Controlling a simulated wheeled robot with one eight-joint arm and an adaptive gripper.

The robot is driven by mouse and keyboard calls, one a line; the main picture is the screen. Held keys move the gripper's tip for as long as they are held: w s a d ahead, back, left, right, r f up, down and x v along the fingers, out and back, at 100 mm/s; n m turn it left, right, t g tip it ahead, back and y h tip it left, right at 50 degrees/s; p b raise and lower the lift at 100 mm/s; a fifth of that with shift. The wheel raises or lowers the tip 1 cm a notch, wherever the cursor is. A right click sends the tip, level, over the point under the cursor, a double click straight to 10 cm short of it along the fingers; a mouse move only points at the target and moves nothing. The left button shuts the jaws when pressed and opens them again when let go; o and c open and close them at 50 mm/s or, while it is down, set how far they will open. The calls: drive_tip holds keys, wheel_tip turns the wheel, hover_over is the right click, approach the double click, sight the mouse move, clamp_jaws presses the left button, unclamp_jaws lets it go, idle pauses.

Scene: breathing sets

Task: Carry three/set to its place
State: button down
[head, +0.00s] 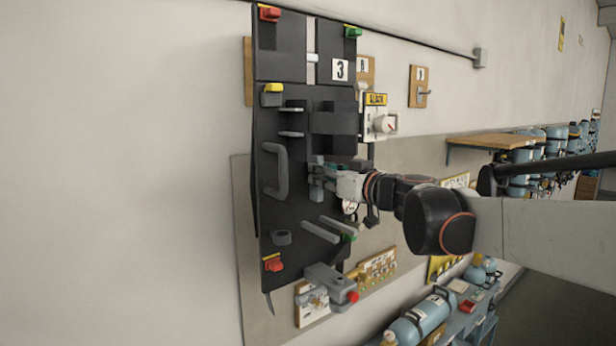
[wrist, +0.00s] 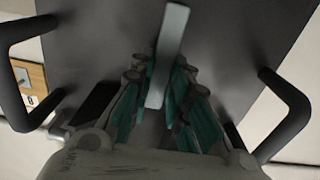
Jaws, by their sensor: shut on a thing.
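The three/set is a long black plate (head: 290,215) with a white "3" label (head: 340,69), grey handles and red, green and yellow clips. In the head view it stands against a pale wall, its long side running top to bottom. My gripper (head: 318,180) is at the plate's middle. In the wrist view, the teal pads of my gripper (wrist: 163,100) are closed around a pale grey bar (wrist: 172,45) on the dark plate. Dark handles (wrist: 288,115) flank it. The fingertip contact is partly hidden in shadow.
A yellow-labelled box (head: 377,122) and a wooden hook board (head: 418,87) are on the wall close by. A gauge board (head: 377,268) and a bench with a blue cylinder (head: 420,320) are below. A wooden shelf (head: 490,141) is at right. The wall at left is bare.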

drive_tip(key=shift+s+d+r, duration=0.1)
drive_tip(key=shift+r, duration=0.05)
drive_tip(key=shift+f+b+x, duration=0.15)
drive_tip(key=shift+b+x, duration=0.15)
drive_tip(key=shift+x, duration=1.8)
drive_tip(key=shift+f+b+x, duration=0.1)
drive_tip(key=shift+b+x, duration=0.15)
drive_tip(key=shift+x, duration=1.85)
